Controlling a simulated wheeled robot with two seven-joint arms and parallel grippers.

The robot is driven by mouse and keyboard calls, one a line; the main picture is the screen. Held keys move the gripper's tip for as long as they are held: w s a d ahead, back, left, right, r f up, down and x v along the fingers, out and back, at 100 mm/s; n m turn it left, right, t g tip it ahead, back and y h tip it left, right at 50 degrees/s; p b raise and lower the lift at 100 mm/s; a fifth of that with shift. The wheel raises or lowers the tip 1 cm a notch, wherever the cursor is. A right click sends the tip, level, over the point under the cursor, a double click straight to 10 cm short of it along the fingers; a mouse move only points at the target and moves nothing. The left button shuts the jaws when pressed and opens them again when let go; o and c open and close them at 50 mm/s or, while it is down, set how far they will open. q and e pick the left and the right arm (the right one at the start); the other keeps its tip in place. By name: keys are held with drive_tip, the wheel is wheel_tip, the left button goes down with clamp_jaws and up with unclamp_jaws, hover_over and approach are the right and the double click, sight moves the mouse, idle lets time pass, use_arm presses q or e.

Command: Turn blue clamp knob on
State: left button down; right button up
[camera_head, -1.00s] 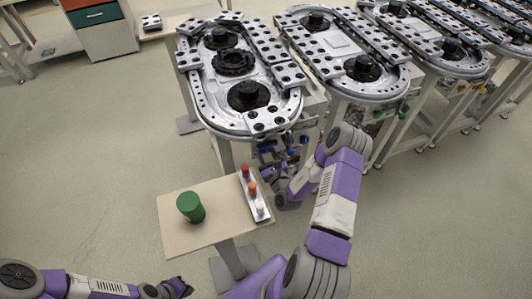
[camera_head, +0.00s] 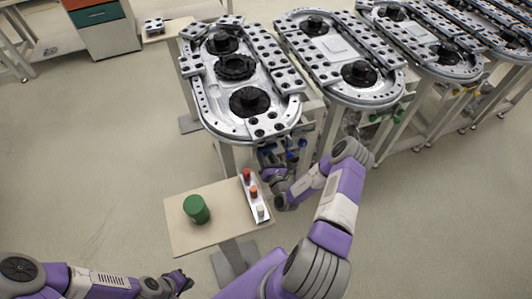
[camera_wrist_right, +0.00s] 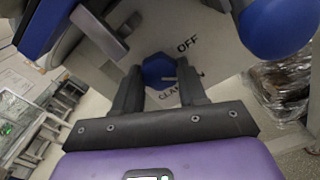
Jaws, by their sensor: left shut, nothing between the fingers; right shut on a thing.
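In the right wrist view, the blue clamp knob (camera_wrist_right: 157,68) sits on a grey panel with the word OFF above right of it and a partly covered CLAMP label below. My right gripper (camera_wrist_right: 159,80) is shut on this knob, one finger on each side. In the head view, my right gripper (camera_head: 281,188) is below the near end of the closest ring track (camera_head: 232,128), beside small blue knobs (camera_head: 291,156); the grip itself is hidden there. My left gripper (camera_head: 182,282) is shut and empty, low over the floor.
A small table (camera_head: 180,238) left of my right gripper carries a green cylinder (camera_head: 196,209) and a strip (camera_head: 264,217) with red, orange and white buttons. Other blue parts (camera_wrist_right: 278,25) flank the panel closely. More ring tracks (camera_head: 345,90) stand to the right. Floor at left is clear.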

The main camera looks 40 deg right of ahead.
drive_tip(key=m+p, duration=0.2)
drive_tip(key=m, duration=0.3)
drive_tip(key=shift+m+p, duration=0.3)
drive_tip(key=shift+p, duration=0.05)
drive_tip(key=shift+m+p, duration=0.65)
drive_tip(key=shift+m, duration=1.45)
drive_tip(key=shift+a, duration=0.1)
drive_tip(key=o, duration=1.1)
drive_tip(key=shift+c, duration=0.2)
drive_tip(key=v, duration=0.7)
drive_tip(key=shift+s+p, duration=0.3)
drive_tip(key=shift+p, duration=0.15)
